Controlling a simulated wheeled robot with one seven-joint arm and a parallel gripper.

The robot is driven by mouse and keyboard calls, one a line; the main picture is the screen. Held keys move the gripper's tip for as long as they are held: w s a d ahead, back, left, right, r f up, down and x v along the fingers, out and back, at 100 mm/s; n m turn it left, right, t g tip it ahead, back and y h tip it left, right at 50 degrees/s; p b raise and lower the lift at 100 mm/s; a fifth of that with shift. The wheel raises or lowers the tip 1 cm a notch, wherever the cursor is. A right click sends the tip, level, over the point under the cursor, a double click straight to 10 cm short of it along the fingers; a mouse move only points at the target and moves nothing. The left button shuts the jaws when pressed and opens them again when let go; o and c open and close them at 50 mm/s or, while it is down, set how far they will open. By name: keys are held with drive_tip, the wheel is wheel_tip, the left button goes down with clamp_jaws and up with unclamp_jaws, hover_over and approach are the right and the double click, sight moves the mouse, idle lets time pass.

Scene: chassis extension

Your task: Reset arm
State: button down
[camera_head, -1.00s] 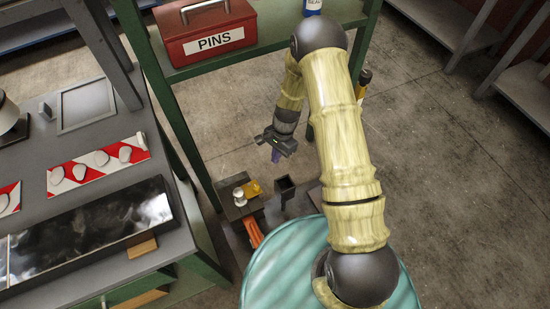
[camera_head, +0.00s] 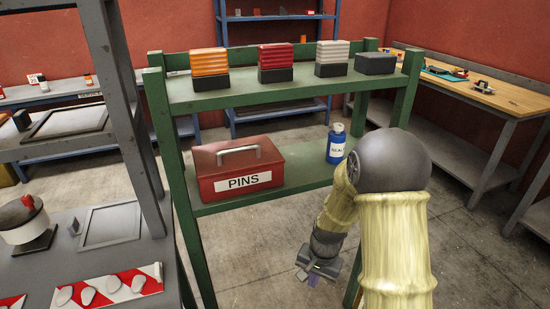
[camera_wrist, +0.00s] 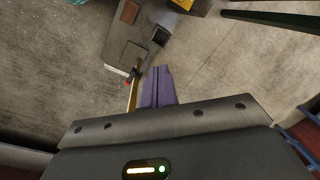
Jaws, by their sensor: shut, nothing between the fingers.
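My gripper (camera_head: 314,280) hangs low in front of the green shelf rack in the head view, below and right of the red PINS box. Its purple fingers point down and are together, with nothing between them. In the wrist view, the purple fingers (camera_wrist: 158,86) show closed above the concrete floor and a grey platform (camera_wrist: 125,55). My arm is bent, with the elbow raised to the right of the rack and the forearm angled down to the left.
The green rack (camera_head: 300,98) stands close ahead, holding the red PINS box (camera_head: 238,168), a blue bottle (camera_head: 336,144) and several coloured blocks. A grey workbench (camera_head: 60,238) is at left. A wood-topped bench (camera_head: 495,92) stands at back right. Floor (camera_head: 460,240) is open at right.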

drive_tip(key=s+d+r+n+t+h, duration=0.15)
drive_tip(key=s+d+r+n, duration=0.35)
drive_tip(key=s+r, duration=0.65)
wheel_tip(320, 180, up, 16)
drive_tip(key=p, duration=1.5)
drive_tip(key=shift+t, duration=0.45)
drive_tip(key=shift+w+a, duration=0.1)
drive_tip(key=shift+w, duration=0.1)
drive_tip(key=shift+s+a, duration=0.1)
drive_tip(key=shift+s, duration=0.05)
drive_tip(key=shift+a, duration=0.1)
